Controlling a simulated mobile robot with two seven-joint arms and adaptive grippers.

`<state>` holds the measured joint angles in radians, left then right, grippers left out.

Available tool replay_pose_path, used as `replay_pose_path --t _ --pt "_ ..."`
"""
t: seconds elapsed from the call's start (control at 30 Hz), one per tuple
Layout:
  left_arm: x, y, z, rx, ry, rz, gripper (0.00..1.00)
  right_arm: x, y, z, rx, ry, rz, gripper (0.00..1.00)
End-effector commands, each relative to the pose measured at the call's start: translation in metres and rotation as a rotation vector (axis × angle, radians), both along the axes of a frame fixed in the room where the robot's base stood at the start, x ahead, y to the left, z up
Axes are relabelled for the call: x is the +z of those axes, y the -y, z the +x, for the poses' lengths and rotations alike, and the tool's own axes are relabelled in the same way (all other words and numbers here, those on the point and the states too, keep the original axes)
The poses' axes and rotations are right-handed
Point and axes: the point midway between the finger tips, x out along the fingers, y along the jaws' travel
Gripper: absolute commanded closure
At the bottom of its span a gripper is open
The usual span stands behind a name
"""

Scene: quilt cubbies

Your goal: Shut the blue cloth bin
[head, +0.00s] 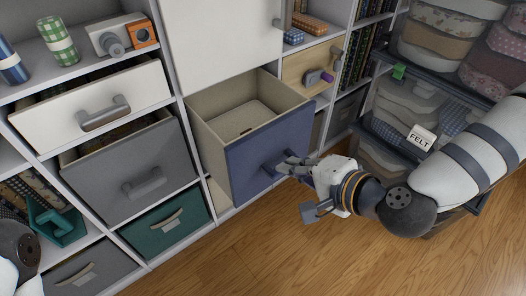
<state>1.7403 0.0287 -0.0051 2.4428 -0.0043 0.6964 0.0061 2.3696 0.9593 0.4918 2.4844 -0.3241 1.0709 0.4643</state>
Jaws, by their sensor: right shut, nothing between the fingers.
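The blue cloth bin (262,149) is pulled well out of its cubby in the middle of the shelf unit. Its beige inside is visible and looks empty. A blue-grey handle is on its front, partly hidden by my right gripper. My right gripper (283,165) is shut and empty, with its fingers at the handle on the bin's front. I cannot tell whether they touch it. My left gripper is out of view; only a piece of my left arm shows at the lower left.
A white drawer (95,104) and a grey bin (135,172) also stick out, at left. A teal bin (165,224) sits below. The wooden floor (260,255) in front is clear.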

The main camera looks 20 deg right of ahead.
Motion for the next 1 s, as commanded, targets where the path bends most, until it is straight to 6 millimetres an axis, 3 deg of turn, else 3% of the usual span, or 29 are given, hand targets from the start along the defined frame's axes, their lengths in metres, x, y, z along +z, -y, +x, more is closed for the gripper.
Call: replay_pose_path --t 0.07,0.4,0.53,0.73,1.0 --pt "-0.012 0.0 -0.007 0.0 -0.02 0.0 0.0 -0.015 -0.005 0.012 0.003 -0.006 -0.001 1.0" --pt "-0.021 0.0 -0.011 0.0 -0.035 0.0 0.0 -0.049 -0.028 0.072 0.005 -0.005 -0.003 1.0" --pt "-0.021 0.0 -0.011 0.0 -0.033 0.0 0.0 -0.045 -0.035 0.092 0.003 -0.002 -0.003 1.0" --pt "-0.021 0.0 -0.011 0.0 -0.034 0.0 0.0 -0.045 -0.04 0.106 0.004 -0.005 -0.002 1.0" --pt "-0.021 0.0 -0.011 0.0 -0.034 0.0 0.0 -0.045 -0.04 0.107 0.004 -0.006 -0.002 1.0"
